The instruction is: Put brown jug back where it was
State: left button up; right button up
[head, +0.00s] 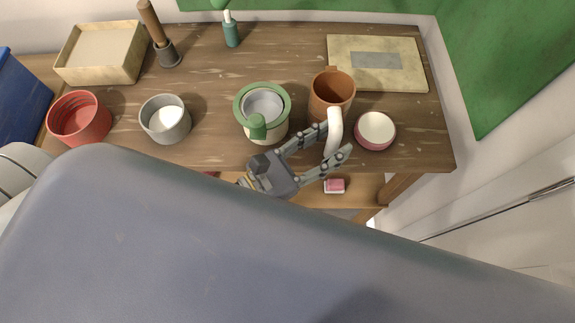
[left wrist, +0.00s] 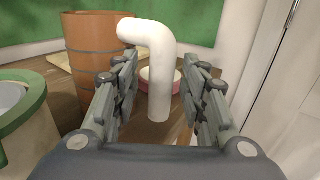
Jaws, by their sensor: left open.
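The brown jug (head: 331,90) stands upright on the wooden table, right of centre in the head view. Its white handle (head: 334,130) sticks out toward me. My left gripper (head: 337,139) is open at the table's front edge, with its fingers on either side of the handle. In the left wrist view the brown jug (left wrist: 88,55) is at the left, and its white handle (left wrist: 160,75) stands between the open fingers (left wrist: 160,66). I cannot tell whether a finger touches the handle. My right gripper is not in view.
A green-rimmed pot (head: 284,102) stands left of the jug, and a pink bowl (head: 375,131) close on its right. A flat tan board (head: 405,72) lies behind. A grey cup (head: 165,119), red pot (head: 79,118) and tan box (head: 100,52) stand farther left. A pink item (head: 334,185) is below the tabletop.

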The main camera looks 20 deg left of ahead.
pick_arm(q)
jog(key=b+v, duration=0.3)
jog(key=v, duration=0.7)
jog(key=shift+b, duration=0.3)
dwell(0.4)
